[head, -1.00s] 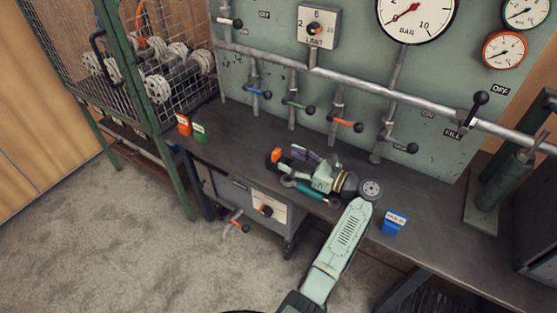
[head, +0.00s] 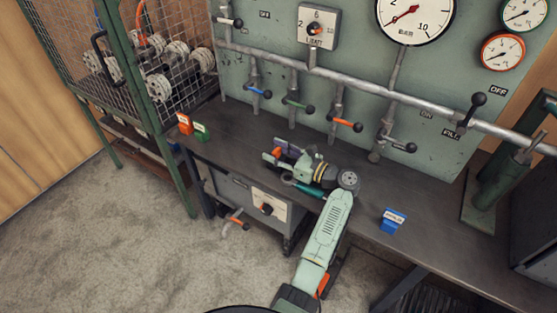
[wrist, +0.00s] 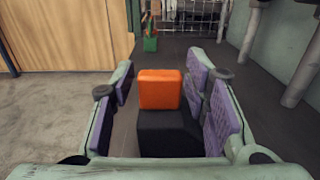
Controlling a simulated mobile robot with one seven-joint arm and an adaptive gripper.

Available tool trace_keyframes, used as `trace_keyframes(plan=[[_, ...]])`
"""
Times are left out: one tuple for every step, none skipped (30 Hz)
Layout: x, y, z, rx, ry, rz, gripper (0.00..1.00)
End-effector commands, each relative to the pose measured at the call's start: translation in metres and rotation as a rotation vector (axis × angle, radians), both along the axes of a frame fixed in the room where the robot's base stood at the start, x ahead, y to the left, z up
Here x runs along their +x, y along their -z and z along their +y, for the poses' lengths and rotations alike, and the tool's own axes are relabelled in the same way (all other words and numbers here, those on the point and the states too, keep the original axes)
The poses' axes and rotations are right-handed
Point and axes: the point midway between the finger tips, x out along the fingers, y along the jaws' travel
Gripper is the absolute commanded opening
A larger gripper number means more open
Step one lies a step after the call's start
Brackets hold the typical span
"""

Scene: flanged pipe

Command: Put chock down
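The chock appears to be the block with an orange top and black lower body in the wrist view (wrist: 162,115). It stands upright between the purple-padded fingers of my gripper (wrist: 165,105). A narrow gap shows between the left finger and the block; the right pads are close beside it, and I cannot tell whether they touch. The fingers look open around it. In the head view my gripper (head: 277,156) is low over the bench's middle, with bits of orange showing at the fingers. The block's base is hidden, so its contact with the bench is unclear.
The dark workbench (head: 350,218) has orange (head: 184,123) and green (head: 201,132) labelled blocks at its left end. A blue labelled block (head: 393,220) sits right of my arm. Pipes and valve levers (head: 345,124) line the back panel. A wire cage (head: 165,65) stands left.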

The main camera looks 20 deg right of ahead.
Motion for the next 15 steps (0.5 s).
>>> trace_keyframes(plan=[[-0.0001, -0.0001, -0.0001, 0.0, 0.0, 0.0, 0.37], [-0.0001, -0.0002, -0.0001, 0.0, 0.0, 0.0, 0.35], [-0.0002, -0.0002, -0.0001, 0.0, 0.0, 0.0, 0.32], [-0.0002, -0.0002, -0.0001, 0.0, 0.0, 0.0, 0.3], [-0.0002, -0.0002, -0.0001, 0.0, 0.0, 0.0, 0.28], [-0.0002, -0.0002, -0.0001, 0.0, 0.0, 0.0, 0.25], [-0.0002, -0.0002, -0.0001, 0.0, 0.0, 0.0, 0.23], [-0.0002, -0.0002, -0.0001, 0.0, 0.0, 0.0, 0.21], [-0.0002, -0.0002, -0.0001, 0.0, 0.0, 0.0, 0.19], [-0.0002, -0.0002, -0.0001, 0.0, 0.0, 0.0, 0.17], [-0.0002, -0.0002, -0.0001, 0.0, 0.0, 0.0, 0.15], [-0.0002, -0.0002, -0.0001, 0.0, 0.0, 0.0, 0.12], [-0.0002, -0.0002, -0.0001, 0.0, 0.0, 0.0, 0.1], [-0.0002, -0.0002, -0.0001, 0.0, 0.0, 0.0, 0.08], [-0.0002, -0.0002, -0.0001, 0.0, 0.0, 0.0, 0.05]])
